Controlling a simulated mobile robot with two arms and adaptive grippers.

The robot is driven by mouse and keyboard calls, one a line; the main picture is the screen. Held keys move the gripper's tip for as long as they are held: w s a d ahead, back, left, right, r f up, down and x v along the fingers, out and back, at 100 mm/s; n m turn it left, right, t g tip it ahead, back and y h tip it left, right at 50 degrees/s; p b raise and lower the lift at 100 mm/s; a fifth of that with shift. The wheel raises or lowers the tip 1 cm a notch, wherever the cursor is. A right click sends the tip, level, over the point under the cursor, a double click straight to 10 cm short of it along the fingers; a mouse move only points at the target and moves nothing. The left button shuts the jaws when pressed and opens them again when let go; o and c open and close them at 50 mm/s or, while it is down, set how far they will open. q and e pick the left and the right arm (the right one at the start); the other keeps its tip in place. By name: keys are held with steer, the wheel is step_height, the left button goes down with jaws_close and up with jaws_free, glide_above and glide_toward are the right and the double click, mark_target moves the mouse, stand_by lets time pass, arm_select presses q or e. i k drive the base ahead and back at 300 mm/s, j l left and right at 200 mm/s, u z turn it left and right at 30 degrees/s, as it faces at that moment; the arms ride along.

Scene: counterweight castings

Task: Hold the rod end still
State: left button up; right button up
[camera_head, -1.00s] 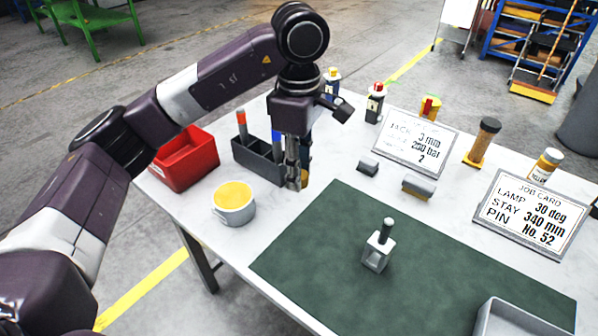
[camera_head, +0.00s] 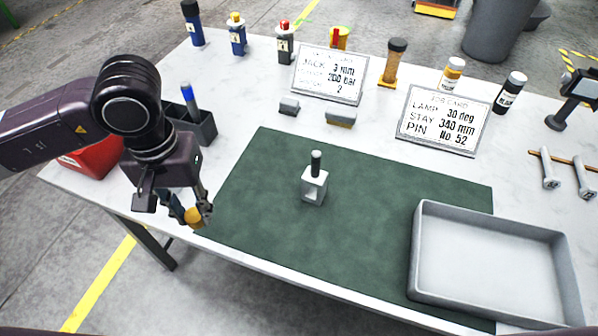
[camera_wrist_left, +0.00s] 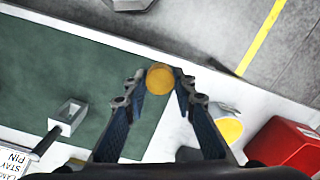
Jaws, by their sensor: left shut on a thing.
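A light grey block with a hole in its side and a dark upright pin on top (camera_head: 314,187), which may be the rod end, stands on the green mat (camera_head: 380,215). It also shows in the left wrist view (camera_wrist_left: 68,115). My left gripper (camera_head: 198,215) is to the left of it, apart from it, near the mat's left edge. It is shut on an orange round-ended piece (camera_head: 193,217), which shows as a disc between the fingertips in the left wrist view (camera_wrist_left: 160,79). The rest of that piece is hidden. My right gripper is out of view.
A grey tray (camera_head: 418,240) stands at the mat's right front. Two job cards (camera_head: 330,72) (camera_head: 441,117) and several bottles stand behind. A dark caddy (camera_head: 207,128) and red bin (camera_head: 88,158) are at left. A yellow-filled cup (camera_wrist_left: 228,128) shows in the wrist view.

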mark_target(314, 181)
steer(key=z, duration=1.25)
steer(key=k+j, duration=0.4)
steer(key=j, duration=0.15)
steer(key=k+j, duration=0.4)
steer(key=j, duration=0.15)
